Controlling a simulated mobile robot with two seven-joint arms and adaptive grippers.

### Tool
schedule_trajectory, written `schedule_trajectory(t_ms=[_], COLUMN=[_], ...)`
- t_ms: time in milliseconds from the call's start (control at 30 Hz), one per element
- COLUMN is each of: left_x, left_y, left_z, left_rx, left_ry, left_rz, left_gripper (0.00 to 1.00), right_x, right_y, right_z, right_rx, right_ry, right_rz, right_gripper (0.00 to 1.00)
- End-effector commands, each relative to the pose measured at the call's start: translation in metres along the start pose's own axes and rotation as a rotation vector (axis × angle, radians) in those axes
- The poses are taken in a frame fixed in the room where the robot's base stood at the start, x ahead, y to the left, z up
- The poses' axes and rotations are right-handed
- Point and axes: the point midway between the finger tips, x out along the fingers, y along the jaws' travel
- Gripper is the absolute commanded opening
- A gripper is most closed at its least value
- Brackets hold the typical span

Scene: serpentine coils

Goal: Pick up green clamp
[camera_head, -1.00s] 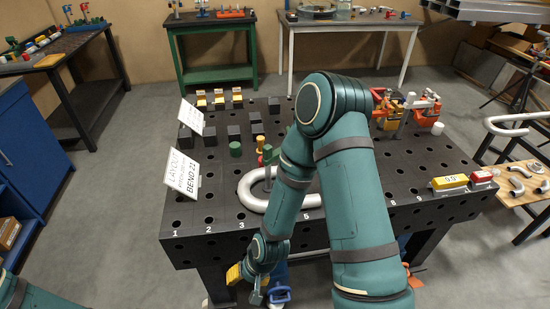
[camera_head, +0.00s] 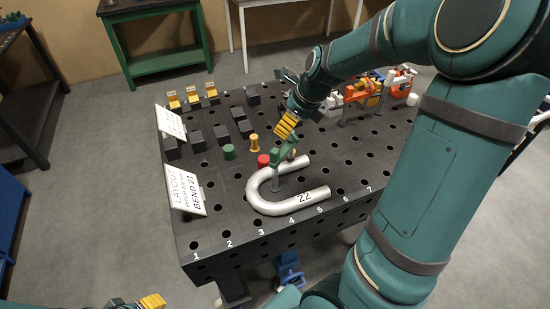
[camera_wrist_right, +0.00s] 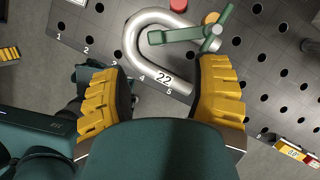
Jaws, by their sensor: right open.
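The green clamp (camera_head: 284,152) stands upright on a grey post at the silver U-shaped pipe (camera_head: 262,205) marked 22, on the black holed table. In the right wrist view the clamp's green arm (camera_wrist_right: 178,34) reaches across the pipe's bend, with a green bar handle at its right end. My right gripper (camera_head: 289,124) is open, with yellow ribbed fingers, and is above and just behind the clamp in the head view. In the wrist view the clamp lies beyond the fingertips, nearer the right finger. My left gripper (camera_head: 150,302) shows only partly at the bottom edge; its opening is unclear.
Several black blocks and two white signs (camera_head: 185,190) are on the left. Orange clamps (camera_head: 372,92) stand behind right. The table's front right is clear.

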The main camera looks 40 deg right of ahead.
Motion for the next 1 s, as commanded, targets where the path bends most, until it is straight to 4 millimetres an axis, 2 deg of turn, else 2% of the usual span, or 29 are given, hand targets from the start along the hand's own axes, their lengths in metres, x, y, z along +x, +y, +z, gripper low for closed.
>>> schedule_trajectory(t_ms=[400, 733, 1000], left_x=[0.025, 0.032, 0.048], left_y=[-0.009, -0.011, -0.017], left_z=[0.003, 0.004, 0.006], left_rx=[-0.001, -0.001, -0.001], left_ry=[0.001, 0.001, 0.0], left_rz=[-0.005, -0.007, -0.01], left_gripper=[0.52, 0.52, 0.52], right_x=[0.072, 0.09, 0.128], right_y=[0.0, 0.002, 0.008], right_z=[-0.003, -0.004, -0.013], right_rx=[0.008, 0.007, 0.008], right_ry=[0.003, 0.002, 0.003], right_rz=[0.002, 0.002, 0.001], right_gripper=[0.62, 0.62, 0.62])
